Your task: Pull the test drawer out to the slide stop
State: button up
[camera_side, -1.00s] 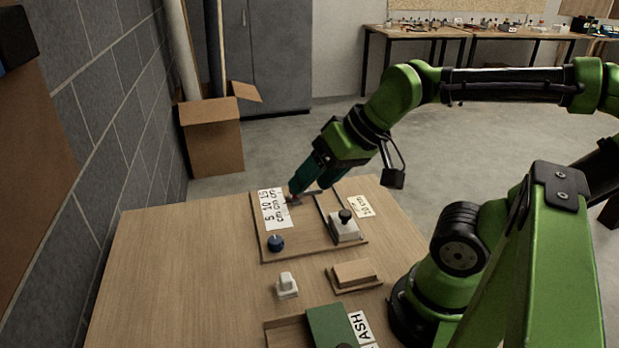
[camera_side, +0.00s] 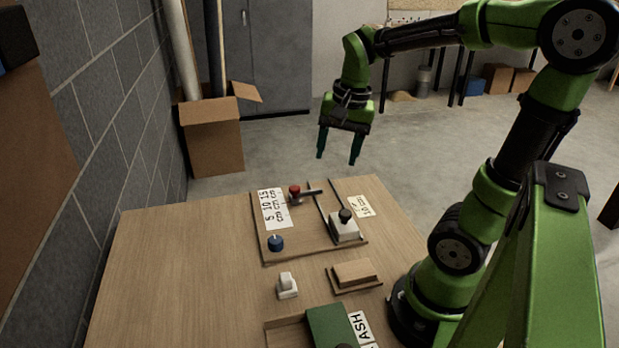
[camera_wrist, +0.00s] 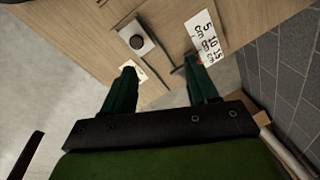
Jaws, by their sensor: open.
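No part is marked as the test drawer. A green box with a dark knob (camera_side: 328,325) sits in a wooden frame at the table's front edge, partly cut off; it may be the drawer. My gripper (camera_side: 338,160) is open and empty, raised above the table's far end. In the wrist view its fingers (camera_wrist: 160,68) are spread, and the right one partly hides the red knob.
A white card marked 5, 10, 15 cm (camera_side: 273,209) and a 10 cm label (camera_side: 359,206) lie by the board. A white switch-like piece (camera_side: 287,285) and a wooden block (camera_side: 354,272) stand nearer. The table's left side is clear. A block wall runs along the left.

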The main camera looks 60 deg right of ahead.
aim_at(346, 212)
jog(key=d+f+m, duration=0.1)
jog(key=f+m, duration=0.1)
jog(key=f, duration=0.3)
jog(key=s+d+f+m+g, duration=0.1)
jog(key=f, duration=0.4)
jog(key=d+f+m+g, duration=0.1)
jog(key=f+m, duration=0.1)
jog(key=f, duration=0.4)
jog(key=shift+s+m, duration=0.25)
jog(key=shift+m, duration=0.05)
grip_shut()
